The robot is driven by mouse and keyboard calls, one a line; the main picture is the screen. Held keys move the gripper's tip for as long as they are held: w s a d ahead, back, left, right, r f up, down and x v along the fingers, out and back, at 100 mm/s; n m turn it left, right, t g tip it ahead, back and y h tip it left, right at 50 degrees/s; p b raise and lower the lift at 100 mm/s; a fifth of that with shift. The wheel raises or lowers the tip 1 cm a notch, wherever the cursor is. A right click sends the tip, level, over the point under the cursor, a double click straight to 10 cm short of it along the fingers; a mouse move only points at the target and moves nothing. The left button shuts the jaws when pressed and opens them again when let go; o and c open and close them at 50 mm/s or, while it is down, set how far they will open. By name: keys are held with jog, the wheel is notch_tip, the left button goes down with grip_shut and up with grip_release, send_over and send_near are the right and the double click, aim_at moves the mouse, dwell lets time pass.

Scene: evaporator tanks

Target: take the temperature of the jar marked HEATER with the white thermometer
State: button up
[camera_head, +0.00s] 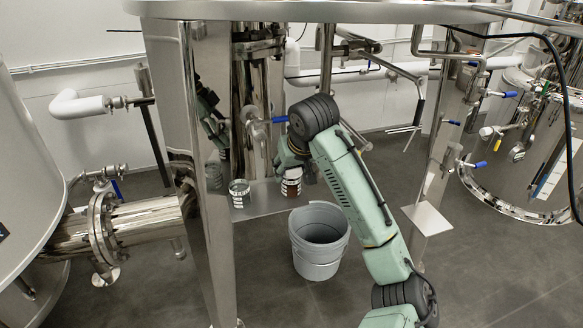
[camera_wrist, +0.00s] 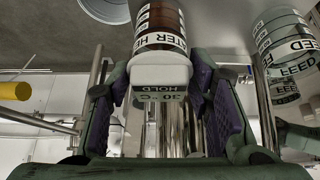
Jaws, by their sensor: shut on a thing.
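The HEATER jar (camera_head: 291,188) is a dark brown jar with a white label band, standing on a steel ledge. In the wrist view the HEATER jar (camera_wrist: 160,20) shows upside down at top centre. The white thermometer (camera_wrist: 160,72) is between the fingers of my gripper (camera_wrist: 160,80), which is shut on it. Its front end overlaps the jar's label band; I cannot tell whether they touch.
A clear FEED jar (camera_head: 239,193) stands left of the HEATER jar on the same steel ledge (camera_head: 265,201); it also shows at right in the wrist view (camera_wrist: 280,45). A grey bucket (camera_head: 317,262) stands on the floor below. A shiny tank leg (camera_head: 205,220) rises close to the left.

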jog(key=o, duration=1.2)
